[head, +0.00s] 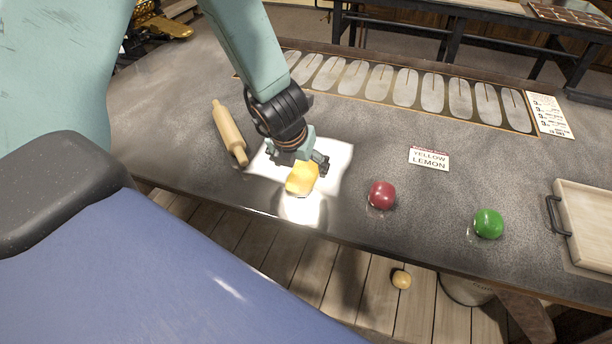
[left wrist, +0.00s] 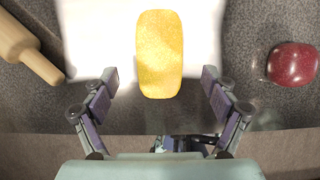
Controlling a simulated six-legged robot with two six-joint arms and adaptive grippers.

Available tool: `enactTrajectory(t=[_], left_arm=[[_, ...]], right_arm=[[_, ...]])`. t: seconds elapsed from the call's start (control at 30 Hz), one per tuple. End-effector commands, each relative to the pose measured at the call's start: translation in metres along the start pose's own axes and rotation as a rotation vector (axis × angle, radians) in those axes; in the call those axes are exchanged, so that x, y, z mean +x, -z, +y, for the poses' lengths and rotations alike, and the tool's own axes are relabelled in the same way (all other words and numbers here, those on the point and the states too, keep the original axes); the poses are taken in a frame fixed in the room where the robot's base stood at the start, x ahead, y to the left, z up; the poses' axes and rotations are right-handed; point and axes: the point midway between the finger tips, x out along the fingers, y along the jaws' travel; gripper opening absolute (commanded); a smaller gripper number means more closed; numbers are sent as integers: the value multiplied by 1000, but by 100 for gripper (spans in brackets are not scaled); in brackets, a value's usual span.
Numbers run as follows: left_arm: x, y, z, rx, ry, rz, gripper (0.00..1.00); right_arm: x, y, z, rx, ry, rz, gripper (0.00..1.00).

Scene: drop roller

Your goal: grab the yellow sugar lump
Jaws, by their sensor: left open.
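The yellow sugar lump (head: 302,179) lies on a white sheet (head: 337,157) near the front edge of the dark counter. In the left wrist view the lump (left wrist: 160,55) is an upright rounded block shape with a grainy surface. My left gripper (head: 304,168) is above and around the lump in the head view. In the left wrist view my left gripper (left wrist: 158,92) is open, with one finger on each side of the lump's near end and gaps on both sides. The gripper partly hides the lump in the head view. My right gripper is not in view.
A rolling pin (head: 230,134) lies left of the sheet. A small ball (head: 401,279) is on the floor.

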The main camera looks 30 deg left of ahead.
Motion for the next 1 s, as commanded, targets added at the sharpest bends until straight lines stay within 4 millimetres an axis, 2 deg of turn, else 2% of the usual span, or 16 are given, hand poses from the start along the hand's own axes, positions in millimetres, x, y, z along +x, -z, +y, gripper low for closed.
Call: enactTrajectory(t=[0.1,0.2,0.5,1.0], left_arm=[[20,0,0,3,-2,2,86],[29,0,-1,3,-1,1,86],[32,-1,-3,2,0,0,86],[32,-1,-4,2,-1,0,43]], right_arm=[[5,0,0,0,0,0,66],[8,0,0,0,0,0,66],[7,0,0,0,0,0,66],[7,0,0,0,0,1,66]])
